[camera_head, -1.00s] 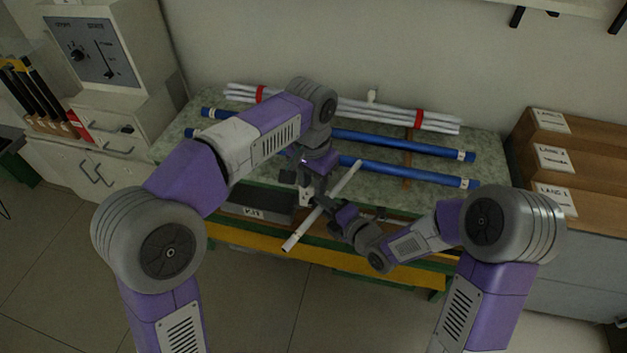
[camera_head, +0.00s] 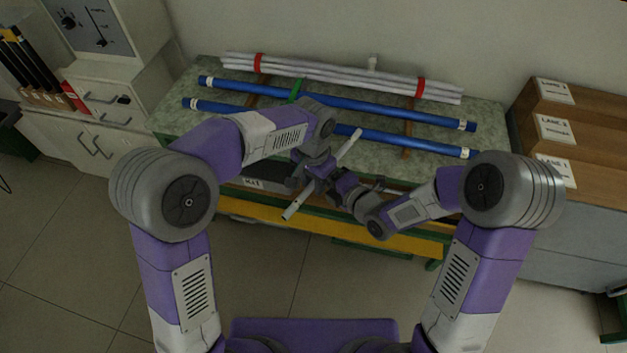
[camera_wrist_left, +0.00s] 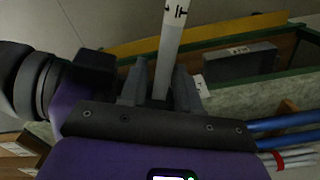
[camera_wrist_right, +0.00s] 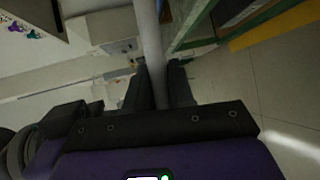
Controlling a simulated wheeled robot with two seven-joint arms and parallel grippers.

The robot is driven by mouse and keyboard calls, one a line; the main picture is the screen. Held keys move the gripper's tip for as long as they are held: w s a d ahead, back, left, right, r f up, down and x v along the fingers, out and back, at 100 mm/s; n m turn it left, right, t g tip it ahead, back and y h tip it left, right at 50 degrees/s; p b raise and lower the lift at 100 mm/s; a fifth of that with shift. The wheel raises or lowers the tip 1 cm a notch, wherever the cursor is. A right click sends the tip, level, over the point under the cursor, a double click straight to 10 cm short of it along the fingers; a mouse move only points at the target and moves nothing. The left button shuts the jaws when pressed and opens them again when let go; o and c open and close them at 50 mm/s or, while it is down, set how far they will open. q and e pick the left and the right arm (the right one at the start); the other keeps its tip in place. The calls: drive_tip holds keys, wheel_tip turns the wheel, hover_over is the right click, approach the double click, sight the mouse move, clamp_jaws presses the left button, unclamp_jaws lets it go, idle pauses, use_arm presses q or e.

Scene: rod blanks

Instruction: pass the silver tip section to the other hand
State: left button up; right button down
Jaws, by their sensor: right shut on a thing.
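The silver tip section (camera_head: 348,148) is a slim pale rod held aslant in front of the bench, its lower end (camera_head: 292,209) banded near the tip. My right gripper (camera_head: 324,179) is shut on it near its middle; the right wrist view shows the rod (camera_wrist_right: 151,40) between the fingers. My left gripper (camera_head: 304,183) is at the rod just on the lower-left side of the right one. In the left wrist view the rod (camera_wrist_left: 172,45), with dark marks, passes between the left fingers, which stand apart around it. The contact spots are partly hidden in the head view.
The bench (camera_head: 490,125) behind carries two blue rods (camera_head: 400,143) and a bundle of white rods (camera_head: 340,78) with red bands. Wooden lane boxes (camera_head: 575,120) stand at the right. A grey tray (camera_wrist_left: 240,62) and yellow rail (camera_head: 400,243) lie close below the grippers.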

use_arm(q)
drive_tip(key=shift+f, duration=0.1)
clamp_jaws()
drive_tip(key=shift+d, duration=0.1)
use_arm(e)
drive_tip(key=c, duration=0.9)
unclamp_jaws()
